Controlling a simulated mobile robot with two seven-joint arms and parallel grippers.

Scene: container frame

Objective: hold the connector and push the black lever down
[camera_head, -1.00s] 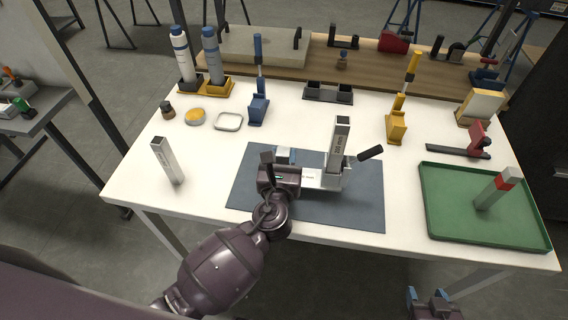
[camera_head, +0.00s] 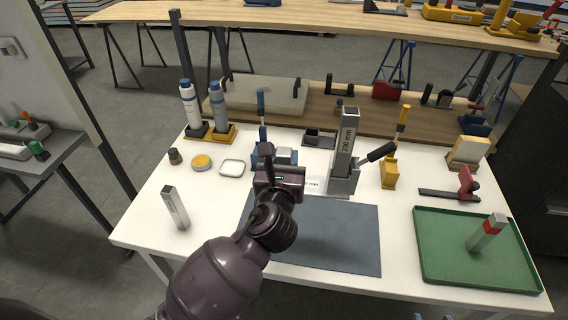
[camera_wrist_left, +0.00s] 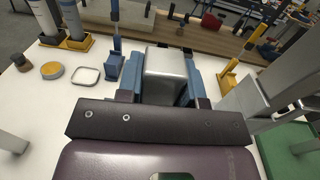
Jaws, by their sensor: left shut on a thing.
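The connector is a grey metal piece with an upright square post (camera_head: 347,142) marked 200 mm. Its black lever (camera_head: 381,152) sticks out to the right, slanting slightly upward. My left gripper (camera_head: 283,158) is left of the post and shut on the connector's side part. In the left wrist view the blue fingers (camera_wrist_left: 158,77) clasp a silver block of it, and the grey post (camera_wrist_left: 244,104) stands to the right. The connector appears raised above the dark mat (camera_head: 325,235). Only small blue tips of my right gripper (camera_head: 466,317) show at the bottom edge.
A green tray (camera_head: 440,278) with a red-banded bar is at the right. A grey square post (camera_head: 175,207) stands at the left. The mat is bare.

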